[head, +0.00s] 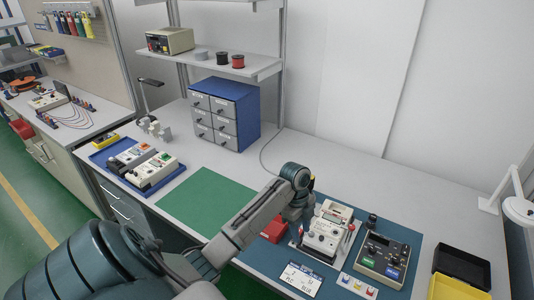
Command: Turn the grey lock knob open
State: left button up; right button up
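A white meter (336,216) with a small display stands in a grey holder on a dark blue mat, right of centre in the head view. My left gripper (299,216) points down at the left side of the meter. My own wrist covers part of it, and its fingers are too small and hidden to read. I cannot tell whether it touches anything. The grey lock knob cannot be made out clearly; it may be hidden behind the gripper or too small to see. My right gripper is not in view.
Right of the meter is a dark calibrator box (384,252) with green and blue buttons. A red block (273,231) lies left of it. A label card (301,278) lies in front. A black and yellow bin (461,272) stands right. The green mat (205,200) is clear.

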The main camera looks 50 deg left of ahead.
pick_arm(q)
jog(key=s+d+f+n, duration=0.1)
jog(key=s, duration=0.1)
jog(key=s+d+f+n, duration=0.2)
jog(key=s, duration=0.1)
jog(key=s+d+f+n+t+y, duration=0.1)
jog(key=s, duration=0.2)
jog(key=shift+s+d+f, duration=0.2)
jog(key=shift+d+f, duration=0.1)
jog(key=s+d+f+n+t+y, duration=0.2)
jog(key=s+d+n, duration=0.2)
jog(key=s+n, duration=0.5)
jog(key=s+a+f+b, duration=0.1)
jog(key=f, duration=0.6)
jog(key=s+a+f+n+b, duration=0.1)
jog(key=s+f, duration=0.1)
jog(key=f, duration=0.5)
jog(key=shift+s+f, duration=0.15)
jog(key=shift+s, duration=0.1)
